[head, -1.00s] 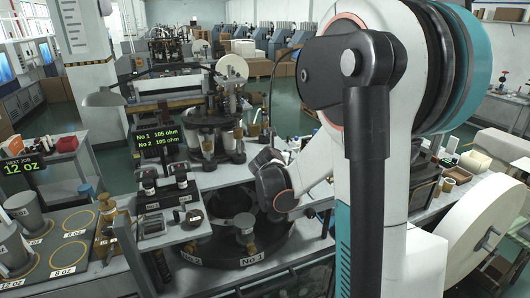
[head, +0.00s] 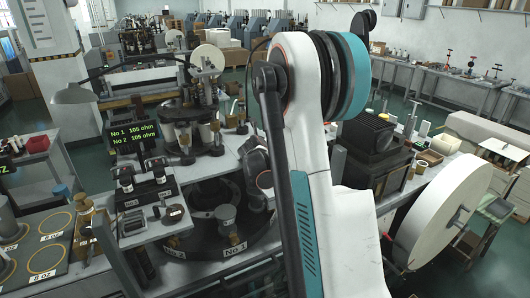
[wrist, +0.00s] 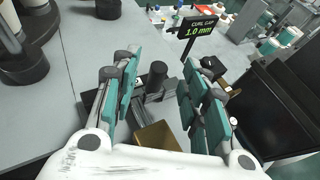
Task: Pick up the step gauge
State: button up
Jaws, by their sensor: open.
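My gripper (wrist: 162,88) is open in the wrist view, its two teal-padded fingers spread apart with nothing held. Between and beyond the fingers stand an upright dark cylinder (wrist: 157,76) and grey metal parts beside its foot. I cannot make out the step gauge for certain among these parts; the fingers hide some of the bench there. In the head view my own arm covers the middle, and I cannot see the fingertips.
A display reading 1.0 mm (wrist: 198,27) stands just beyond the fingers. A large black box (wrist: 284,105) is at right. Bare grey bench (wrist: 60,85) lies at left. In the head view, a dark machine (head: 377,150) and a large white roll (head: 437,215) stand right of my arm.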

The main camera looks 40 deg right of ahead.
jog(key=shift+x, duration=2.2)
jog(key=shift+f, duration=0.1)
grip_shut()
